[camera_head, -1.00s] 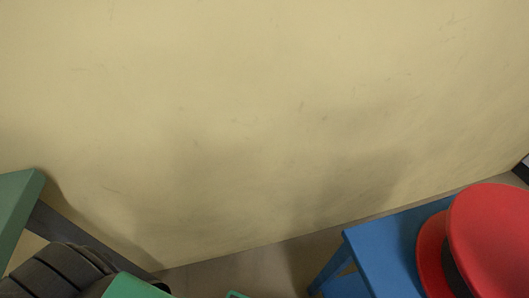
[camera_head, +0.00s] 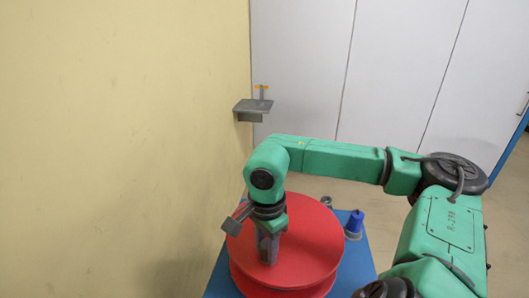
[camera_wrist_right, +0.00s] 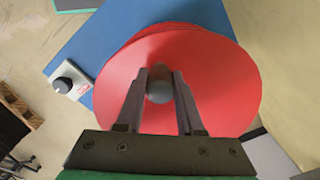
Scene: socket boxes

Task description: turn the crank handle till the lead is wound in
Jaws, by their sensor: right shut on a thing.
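A red round reel (camera_head: 310,236) lies flat-faced on a blue stand; its red disc also fills the middle of the right wrist view (camera_wrist_right: 225,80). My right gripper (camera_head: 268,256) points down onto the disc. In the right wrist view its fingers (camera_wrist_right: 159,92) are shut on a rounded grey crank handle (camera_wrist_right: 159,90), which stands between them. In the head view the gripper hides the handle. I cannot make out the lead in either view. My left gripper is not in view.
The blue stand (camera_head: 364,264) carries a blue-topped piece (camera_head: 354,221) beside the reel. In the wrist view a pale box with a dark knob (camera_wrist_right: 63,85) sits at the stand's edge. A grey bracket (camera_head: 253,107) is by the yellow wall's edge. White panels (camera_head: 400,60) stand behind.

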